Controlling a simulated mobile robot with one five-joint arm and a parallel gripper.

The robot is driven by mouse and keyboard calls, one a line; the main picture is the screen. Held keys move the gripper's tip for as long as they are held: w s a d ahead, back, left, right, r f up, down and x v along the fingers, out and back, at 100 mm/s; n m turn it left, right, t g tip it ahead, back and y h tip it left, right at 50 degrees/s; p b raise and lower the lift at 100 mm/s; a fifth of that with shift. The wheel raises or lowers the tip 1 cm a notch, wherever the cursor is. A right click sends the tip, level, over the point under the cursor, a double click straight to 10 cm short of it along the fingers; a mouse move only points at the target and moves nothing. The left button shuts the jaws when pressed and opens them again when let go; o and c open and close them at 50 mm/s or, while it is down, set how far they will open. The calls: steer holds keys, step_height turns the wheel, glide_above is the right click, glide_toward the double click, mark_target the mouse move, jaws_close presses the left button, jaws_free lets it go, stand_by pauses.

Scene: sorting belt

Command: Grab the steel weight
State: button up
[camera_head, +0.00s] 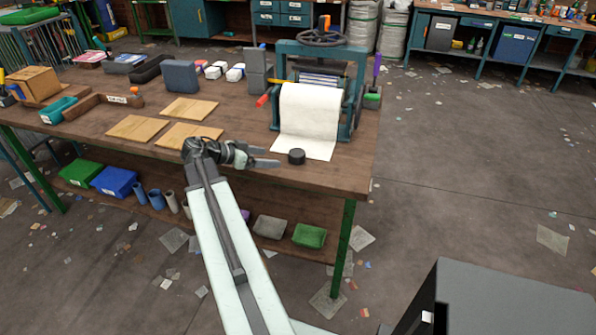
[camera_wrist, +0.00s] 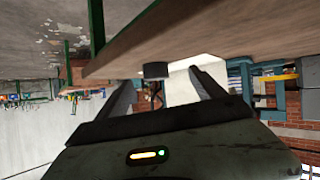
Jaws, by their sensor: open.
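A small dark cylinder, which looks like the steel weight (camera_head: 296,157), stands on the wooden table near its front edge, at the end of a white paper sheet. My gripper (camera_head: 272,157) is low over the table, just left of the weight, with its fingers pointing right toward it. In the wrist view, which is upside down, the weight (camera_wrist: 155,70) shows between and just beyond the two spread fingers of my gripper (camera_wrist: 160,77). The fingers are open and nothing is held. I cannot tell the exact gap between fingertips and weight.
A press (camera_head: 322,75) with a handwheel stands behind the weight, its white paper sheet (camera_head: 309,115) hanging down to the table (camera_head: 347,178). Flat wooden boards (camera_head: 189,108) lie to the left of the press.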

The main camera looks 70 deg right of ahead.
mark_target(291, 154)
steer(key=s+d, duration=0.1)
steer(key=s+d+m+g, duration=0.1)
steer(key=s+d+m, duration=0.1)
steer(key=s, duration=0.1)
steer(key=shift+r, duration=0.4)
steer(key=b+x, duration=0.1)
steer(key=x, duration=0.1)
steer(key=b+x, duration=0.1)
steer(key=x, duration=0.1)
steer(key=b+x, duration=0.1)
steer(key=x, duration=0.2)
steer(key=shift+w+d+f+b, duration=0.15)
steer(key=shift+w+f+b, duration=0.05)
steer(key=shift+f+b, duration=0.2)
steer(key=shift+s+d, duration=0.15)
jaws_close()
